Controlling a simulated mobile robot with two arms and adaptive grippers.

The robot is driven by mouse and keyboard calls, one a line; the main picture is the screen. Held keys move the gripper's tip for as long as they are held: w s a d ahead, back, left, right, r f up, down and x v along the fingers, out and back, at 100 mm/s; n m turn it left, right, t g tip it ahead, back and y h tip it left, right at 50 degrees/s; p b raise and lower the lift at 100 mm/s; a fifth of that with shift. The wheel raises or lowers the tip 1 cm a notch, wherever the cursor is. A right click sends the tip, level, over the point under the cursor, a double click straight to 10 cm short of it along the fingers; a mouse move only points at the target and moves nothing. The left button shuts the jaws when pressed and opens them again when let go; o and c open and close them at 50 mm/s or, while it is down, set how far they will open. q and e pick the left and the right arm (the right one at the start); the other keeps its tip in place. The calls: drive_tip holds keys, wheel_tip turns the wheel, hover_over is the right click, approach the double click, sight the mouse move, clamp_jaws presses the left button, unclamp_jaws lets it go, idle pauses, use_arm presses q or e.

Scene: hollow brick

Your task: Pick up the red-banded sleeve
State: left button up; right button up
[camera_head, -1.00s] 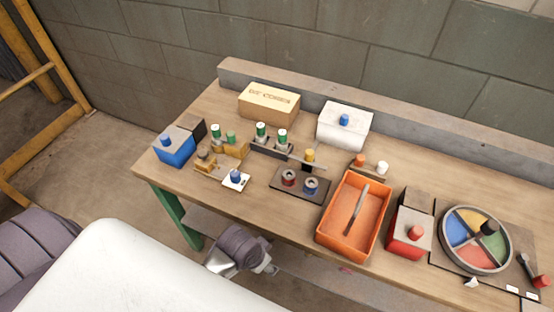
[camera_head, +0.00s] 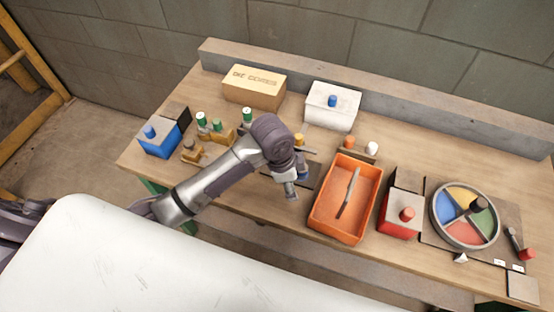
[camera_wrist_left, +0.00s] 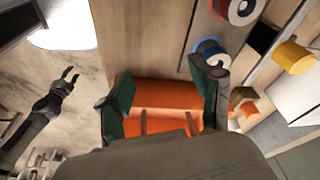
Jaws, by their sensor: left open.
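In the left wrist view the red-banded sleeve (camera_wrist_left: 243,10) stands on a dark plate (camera_wrist_left: 205,28), cut by the top edge. A blue-banded sleeve (camera_wrist_left: 207,48) stands next to it, close to one finger. In the head view my left arm hides the red-banded sleeve and most of the plate (camera_head: 311,175). My left gripper (camera_head: 290,192) is over the table's front part, left of the orange tray. It is open and empty, and in the left wrist view its fingers (camera_wrist_left: 162,88) frame the tray beyond. My right gripper (camera_wrist_left: 70,75) shows there, low over the floor, fingers apart.
The orange tray (camera_head: 326,222) holds a grey tool. A red box (camera_head: 397,222) and a coloured wheel (camera_head: 437,222) stand further right. A yellow-topped peg (camera_wrist_left: 293,57) is behind the sleeves. A white box (camera_head: 331,112) and a cardboard box (camera_head: 254,87) stand at the back.

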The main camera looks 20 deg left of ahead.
use_arm(q)
drive_tip(key=w+a+r+m+g+y, duration=0.1)
drive_tip(key=w+a+r+m+y, duration=0.1)
drive_tip(key=w+a+r+m, duration=0.35)
drive_tip(key=shift+n, duration=0.55)
drive_tip(key=f, duration=0.2)
drive_tip(key=w+f, duration=0.1)
drive_tip(key=w+f+p, duration=0.1)
drive_tip(key=f, duration=0.1)
drive_tip(key=shift+w+a+f, duration=0.1)
drive_tip(key=shift+w+f, duration=0.1)
drive_tip(key=shift+f, duration=0.1)
drive_tip(key=f, duration=0.3)
drive_tip(key=f+p, duration=0.1)
drive_tip(key=f, duration=0.1)
drive_tip(key=shift+w+a, duration=0.15)
drive_tip(key=shift+a, duration=0.1)
drive_tip(key=shift+f, duration=0.2)
drive_tip(key=c, duration=1.2)
clamp_jaws()
use_arm(e)
drive_tip(key=shift+w+a+r, duration=0.15)
drive_tip(key=shift+w+r, duration=0.7)
drive_tip(key=shift+r, duration=0.2)
use_arm(q)
drive_tip(key=shift+r, duration=0.15)
